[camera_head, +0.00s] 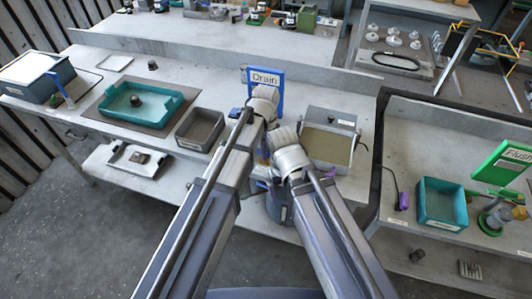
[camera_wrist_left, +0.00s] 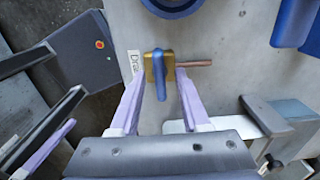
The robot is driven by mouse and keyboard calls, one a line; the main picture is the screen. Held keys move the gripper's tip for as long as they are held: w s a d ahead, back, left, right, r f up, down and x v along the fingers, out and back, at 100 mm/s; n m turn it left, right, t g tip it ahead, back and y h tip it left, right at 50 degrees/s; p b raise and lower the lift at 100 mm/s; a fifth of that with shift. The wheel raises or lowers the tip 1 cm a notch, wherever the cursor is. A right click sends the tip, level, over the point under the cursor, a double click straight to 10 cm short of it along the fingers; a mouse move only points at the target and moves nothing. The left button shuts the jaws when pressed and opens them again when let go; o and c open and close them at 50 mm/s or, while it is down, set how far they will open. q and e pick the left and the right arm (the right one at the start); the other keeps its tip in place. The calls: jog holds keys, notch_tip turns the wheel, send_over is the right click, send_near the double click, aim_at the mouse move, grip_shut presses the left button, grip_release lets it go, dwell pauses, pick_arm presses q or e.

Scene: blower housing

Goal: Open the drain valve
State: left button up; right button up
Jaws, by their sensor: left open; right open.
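The drain valve has a brass body (camera_wrist_left: 152,73) and a blue lever handle (camera_wrist_left: 161,62), with a copper pipe (camera_wrist_left: 195,63) running right from it, in the left wrist view. The lever lies across the pipe's line, pointing down the picture. A label (camera_wrist_left: 135,62) is beside it. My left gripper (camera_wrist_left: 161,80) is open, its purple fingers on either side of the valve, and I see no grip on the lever. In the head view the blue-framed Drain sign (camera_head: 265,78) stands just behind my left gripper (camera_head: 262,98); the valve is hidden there. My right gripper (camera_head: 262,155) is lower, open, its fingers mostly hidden.
A teal tray (camera_head: 176,98) and a grey bin (camera_head: 200,128) stand left of my arms. A box with a tan inside (camera_head: 328,147) stands close on the right. Further right are a teal bin (camera_head: 441,203) and a green Flush sign (camera_head: 505,163). Blue round parts (camera_wrist_left: 172,5) border the valve.

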pick_arm(q)
grip_shut()
dwell(0.3)
dwell(0.3)
